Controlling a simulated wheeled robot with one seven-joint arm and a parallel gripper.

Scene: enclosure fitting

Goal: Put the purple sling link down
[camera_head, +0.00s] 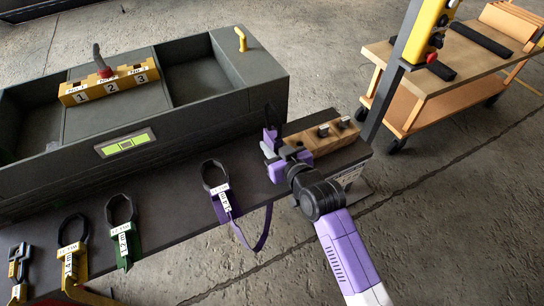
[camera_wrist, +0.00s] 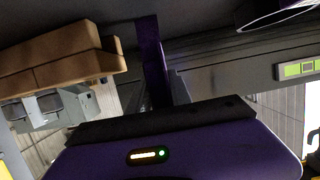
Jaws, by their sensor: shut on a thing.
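The purple sling link (camera_head: 221,199), with a black loop, a purple body and a white label, shows at the front edge of the dark bench. Its purple strap (camera_head: 263,238) hangs in a bend below the edge and rises towards my gripper. My gripper (camera_head: 271,145) is to the right of the labelled part, over the right end of the bench, and is shut. A dark curved piece shows above the jaws. In the wrist view a purple strip (camera_wrist: 153,60) stands beyond the gripper housing. The exact grip on the link is hidden.
Green (camera_head: 124,240) and yellow (camera_head: 72,262) sling links lie along the bench front at left. The grey enclosure (camera_head: 190,117) stands behind, holding a yellow numbered block (camera_head: 110,83). A wooden block (camera_head: 322,138) is right of my gripper. A wooden cart (camera_head: 440,85) stands at right.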

